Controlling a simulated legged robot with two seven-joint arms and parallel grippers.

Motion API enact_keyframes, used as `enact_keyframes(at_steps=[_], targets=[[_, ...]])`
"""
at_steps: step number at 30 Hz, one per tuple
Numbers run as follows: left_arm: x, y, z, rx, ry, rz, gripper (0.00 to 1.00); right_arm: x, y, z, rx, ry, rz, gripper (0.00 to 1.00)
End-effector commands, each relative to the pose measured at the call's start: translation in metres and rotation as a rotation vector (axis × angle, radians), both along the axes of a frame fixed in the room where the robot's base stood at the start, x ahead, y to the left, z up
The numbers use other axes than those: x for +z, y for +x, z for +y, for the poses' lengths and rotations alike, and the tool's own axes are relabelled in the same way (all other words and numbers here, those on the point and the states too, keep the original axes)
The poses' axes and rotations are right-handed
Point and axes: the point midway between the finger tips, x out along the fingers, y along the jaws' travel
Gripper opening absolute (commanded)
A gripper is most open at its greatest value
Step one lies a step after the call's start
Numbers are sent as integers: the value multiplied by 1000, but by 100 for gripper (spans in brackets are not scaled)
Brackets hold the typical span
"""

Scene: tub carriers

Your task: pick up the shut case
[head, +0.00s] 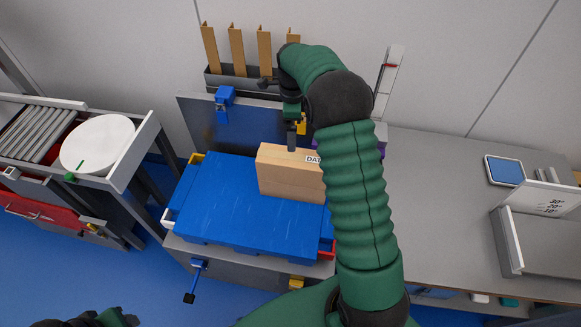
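A broad, flat blue body (225,205), which looks like the shut case, lies on a grey bench. A white handle shows at its left side and a red one at its right front. A pale wooden box (285,180) stands upright on it, its label partly hidden by my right arm. My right gripper (292,138) points down just behind the box's top edge. Whether it touches the box, and how far its fingers are apart, cannot be made out. Only a dark green part of my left arm shows at the bottom left.
A drawer unit (145,150) with a round white lid (97,143) stands at the left. A rack with wooden strips (237,50) is at the back wall. The grey worktop (430,190) at the right is mostly clear, with a blue-topped scale (505,170) and an angled metal tray (545,235).

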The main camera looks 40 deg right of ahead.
Motion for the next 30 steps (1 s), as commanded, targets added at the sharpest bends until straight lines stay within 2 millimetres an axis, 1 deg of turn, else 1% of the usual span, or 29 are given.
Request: enact_keyframes(at_steps=[1, 3, 5, 8, 15, 18, 23, 27, 30], targets=[[0, 0, 0, 0, 0, 0, 52, -2, 1, -11, -75, 3, 5, 100], [-1, 0, 0, 0, 0, 0, 52, -3, 2, -18, -146, 5, 12, 100], [-1, 0, 0, 0, 0, 0, 52, -10, 2, -20, -171, 7, 16, 100], [-3, 0, 0, 0, 0, 0, 52, -32, 1, -20, -175, 9, 19, 100], [-4, 0, 0, 0, 0, 0, 52, -94, 2, -18, -171, 8, 17, 100], [-4, 0, 0, 0, 0, 0, 52, -110, 2, -19, -171, 6, 15, 100], [-4, 0, 0, 0, 0, 0, 52, -127, 3, -17, -171, 7, 14, 100], [-2, 0, 0, 0, 0, 0, 52, -152, 6, -12, -169, 8, 14, 100], [-2, 0, 0, 0, 0, 0, 52, -167, 6, -14, -170, 6, 14, 100]])
